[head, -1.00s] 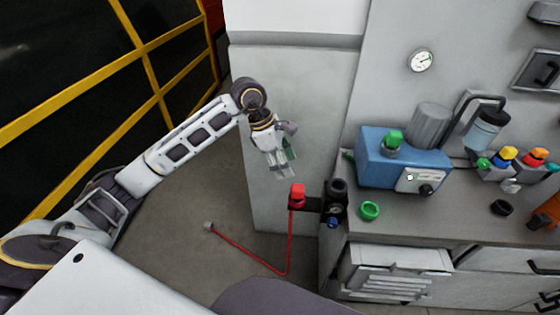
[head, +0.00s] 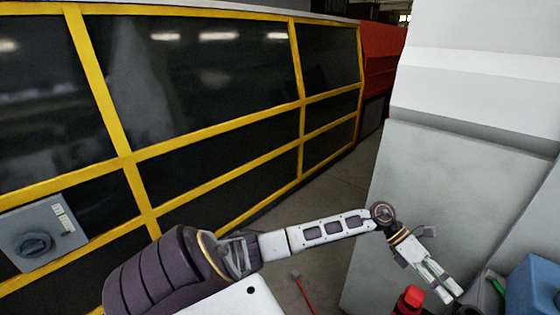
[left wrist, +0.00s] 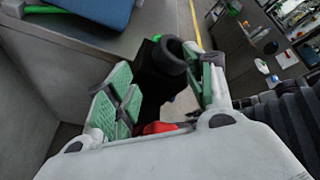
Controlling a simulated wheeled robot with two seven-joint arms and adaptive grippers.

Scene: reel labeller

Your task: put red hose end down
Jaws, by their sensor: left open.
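The red hose end (head: 410,298) shows as a red cap at the bottom edge of the head view. Part of the thin red hose (head: 304,294) shows lower down to its left. My left gripper (head: 446,287) is open, its fingers pointing down and right, just right of the red cap in the picture. In the left wrist view, the green-padded fingers (left wrist: 166,88) are spread with nothing gripped between them. The red piece (left wrist: 158,127) shows low between them, partly hidden by the gripper body. My right gripper is out of view.
A black ring-shaped holder (left wrist: 170,52) stands beyond the fingers in the wrist view. A blue box (head: 535,287) is at the lower right of the head view, beside a grey cabinet wall (head: 450,190). A yellow-framed dark enclosure (head: 215,110) fills the left.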

